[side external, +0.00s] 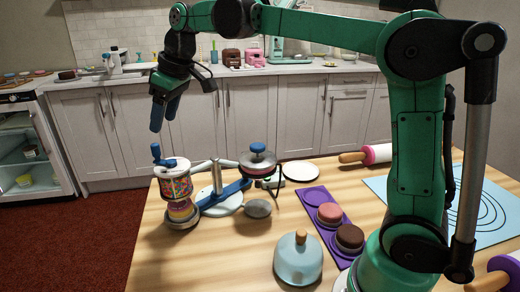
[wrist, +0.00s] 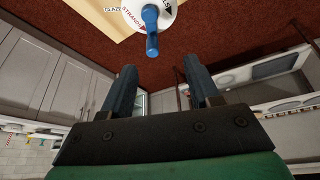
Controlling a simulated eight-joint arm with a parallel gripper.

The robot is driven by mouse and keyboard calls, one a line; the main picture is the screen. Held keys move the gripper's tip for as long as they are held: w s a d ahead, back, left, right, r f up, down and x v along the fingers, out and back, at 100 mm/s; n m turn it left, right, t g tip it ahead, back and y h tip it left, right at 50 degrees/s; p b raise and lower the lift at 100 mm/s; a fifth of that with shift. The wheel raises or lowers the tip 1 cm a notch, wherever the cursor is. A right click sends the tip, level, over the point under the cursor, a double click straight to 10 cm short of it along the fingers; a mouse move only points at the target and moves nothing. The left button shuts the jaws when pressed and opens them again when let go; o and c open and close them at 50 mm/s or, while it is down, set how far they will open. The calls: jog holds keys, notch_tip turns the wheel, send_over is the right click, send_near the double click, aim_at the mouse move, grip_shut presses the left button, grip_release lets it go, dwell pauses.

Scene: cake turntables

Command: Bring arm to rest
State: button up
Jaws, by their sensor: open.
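My green arm holds its gripper (side external: 163,120) up in the air at the left, above and near the table's far left edge. Its two dark blue fingers point down, stand apart and hold nothing. They also show apart in the wrist view (wrist: 161,66). Below the gripper stands a sprinkle-patterned dispenser (side external: 177,187) with a blue handle (side external: 160,156) on its white top. A clear gap separates the fingers from it. In the wrist view the handle (wrist: 151,30) shows beyond the fingertips, on a white lettered disc (wrist: 133,12).
On the wooden table (side external: 215,255) are a domed turntable piece (side external: 258,160), a purple tray (side external: 316,196) with cakes, a pale blue lidded pot (side external: 298,262), a rolling pin (side external: 374,154) and a blue mat (side external: 485,225). Cabinets (side external: 250,110) stand behind. Air around the gripper is clear.

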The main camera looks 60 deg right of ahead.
jog(key=s+f+m+t, duration=0.1)
jog(key=s+f+m, duration=0.1)
jog(key=s+f, duration=0.3)
jog(key=s+f+m+t+h, duration=0.1)
jog(key=s+f, duration=0.4)
jog(key=s, duration=0.5)
jog(key=shift+d+f+m+t, duration=0.25)
jog(key=shift+m+t, duration=0.15)
jog(key=shift+m, duration=0.4)
